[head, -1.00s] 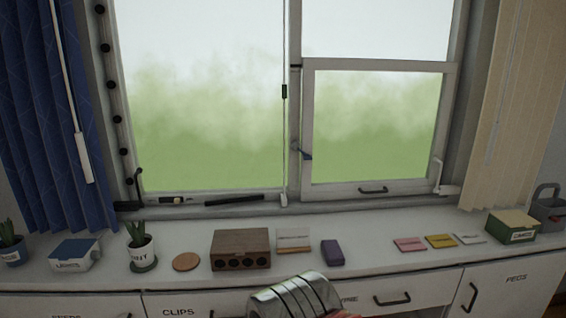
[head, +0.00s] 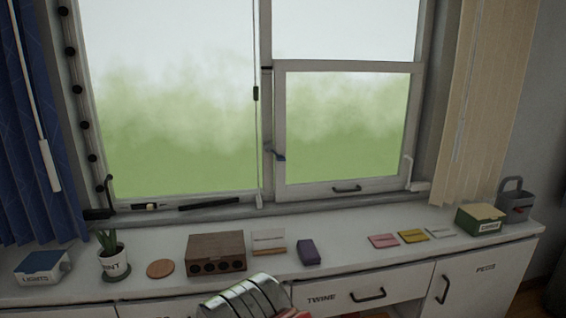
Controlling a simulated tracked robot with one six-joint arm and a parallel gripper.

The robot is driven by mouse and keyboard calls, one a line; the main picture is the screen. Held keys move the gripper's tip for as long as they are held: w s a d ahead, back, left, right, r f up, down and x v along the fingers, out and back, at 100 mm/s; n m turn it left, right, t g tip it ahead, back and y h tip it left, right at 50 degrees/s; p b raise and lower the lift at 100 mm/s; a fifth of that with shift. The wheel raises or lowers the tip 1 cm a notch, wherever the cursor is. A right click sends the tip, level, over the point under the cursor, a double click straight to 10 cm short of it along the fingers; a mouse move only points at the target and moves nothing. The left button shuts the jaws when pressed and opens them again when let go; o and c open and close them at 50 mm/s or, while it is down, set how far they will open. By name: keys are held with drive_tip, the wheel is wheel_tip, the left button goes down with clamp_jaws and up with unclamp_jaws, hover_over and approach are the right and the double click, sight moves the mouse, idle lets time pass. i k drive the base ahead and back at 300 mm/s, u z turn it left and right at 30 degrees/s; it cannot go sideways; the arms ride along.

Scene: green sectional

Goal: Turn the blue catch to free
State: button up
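The blue catch (head: 277,155) is a small dark blue lever on the left frame of the lower right window sash (head: 346,188). It juts to the right and slightly downward, its end over the edge of the glass. The sash appears closed, with a dark handle (head: 347,188) on its bottom rail. At the bottom of the head view is a ribbed silvery metal part of my arm, with a bit of red at its right. My gripper's fingers are not visible, and nothing of mine is near the catch.
On the counter (head: 350,262) stand a plant pot (head: 113,262), a cork disc (head: 160,269), a brown wooden box (head: 217,254), a purple block (head: 308,252), coloured note pads (head: 412,236), a green box (head: 481,219) and a grey caddy (head: 514,202). Drawers with handles line the front.

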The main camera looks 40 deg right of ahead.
sight(281, 158)
drive_tip(key=z, duration=0.05)
drive_tip(key=i, duration=0.95)
drive_tip(key=u, duration=0.1)
